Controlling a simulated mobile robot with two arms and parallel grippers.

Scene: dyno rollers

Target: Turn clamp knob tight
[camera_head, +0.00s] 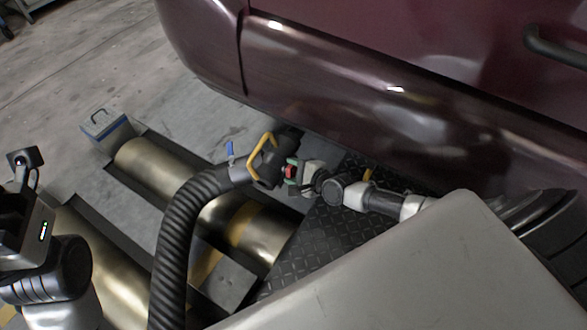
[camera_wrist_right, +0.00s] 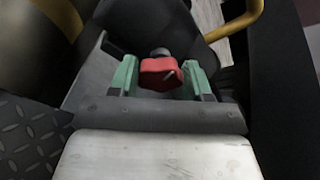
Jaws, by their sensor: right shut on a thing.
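The red clamp knob (camera_wrist_right: 160,72) sits between the two green fingertips of my right gripper (camera_wrist_right: 160,78) in the right wrist view. My right gripper is shut on the knob. In the head view, a bit of the red knob (camera_head: 290,171) shows at the tip of my right gripper (camera_head: 293,176), beside the dark nozzle (camera_head: 268,164). The nozzle joins a ribbed black hose (camera_head: 178,235) and has a yellow handle (camera_head: 258,152). Part of my left arm shows at the left edge, but its gripper fingers do not.
The dark maroon car (camera_head: 400,80) overhangs the nozzle area. Brass rollers (camera_head: 140,160) lie in the floor pit at left, beside a black tread plate (camera_head: 325,235). A small blue-grey box (camera_head: 106,130) stands behind them. Open concrete floor (camera_head: 90,50) lies at the upper left.

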